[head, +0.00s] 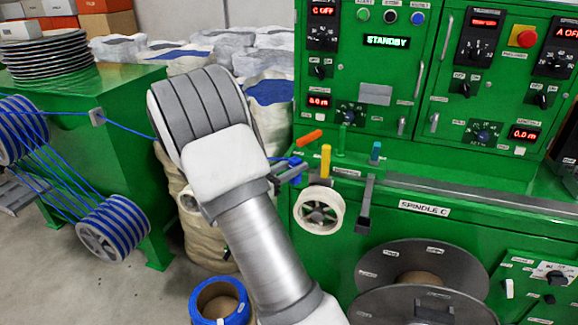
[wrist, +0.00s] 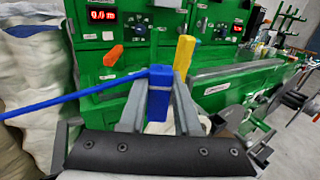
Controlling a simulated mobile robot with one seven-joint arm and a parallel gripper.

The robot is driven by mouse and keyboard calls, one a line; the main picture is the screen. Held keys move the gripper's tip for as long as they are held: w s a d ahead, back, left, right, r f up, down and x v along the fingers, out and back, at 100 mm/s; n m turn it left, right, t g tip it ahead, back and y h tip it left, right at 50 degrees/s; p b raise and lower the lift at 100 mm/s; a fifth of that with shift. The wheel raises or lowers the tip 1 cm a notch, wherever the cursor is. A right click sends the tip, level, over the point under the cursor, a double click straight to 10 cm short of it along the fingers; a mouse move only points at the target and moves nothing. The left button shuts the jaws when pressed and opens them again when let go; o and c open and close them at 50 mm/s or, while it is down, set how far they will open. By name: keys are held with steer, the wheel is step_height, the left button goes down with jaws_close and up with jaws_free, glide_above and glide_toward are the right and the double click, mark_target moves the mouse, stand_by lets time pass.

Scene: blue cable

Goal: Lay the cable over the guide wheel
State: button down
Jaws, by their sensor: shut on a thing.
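The blue cable (head: 128,125) comes from the rollers at the left, passes behind my arm in the head view and ends in a blue block (head: 296,166). In the wrist view the cable (wrist: 75,93) runs in from the left to the blue block (wrist: 158,95). My gripper (wrist: 159,100) is shut on this block, with one grey finger on each side. In the head view my arm hides most of the gripper. The white guide wheel (head: 319,212) sits on the machine front, below and right of the block. The cable appears apart from the wheel.
The green machine (head: 400,160) has a yellow lever (head: 326,160) and an orange lever (head: 309,137) close to the block. A grey bar (head: 365,203) stands right of the wheel. A large dark spool (head: 420,265) is below. White sacks (head: 268,60) stand behind my arm.

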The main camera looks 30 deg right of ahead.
steer(key=s+d+b, duration=0.1)
steer(key=s+d, duration=0.8)
steer(key=s, duration=0.1)
steer(key=shift+s+b, duration=0.25)
steer(key=shift+b, duration=0.15)
stand_by(0.8)
stand_by(0.4)
steer(key=s+a+f+b, duration=0.1)
steer(key=s+a, duration=0.1)
steer(key=s, duration=0.4)
stand_by(0.8)
steer(key=shift+w+a, duration=0.1)
steer(key=shift+a, duration=0.05)
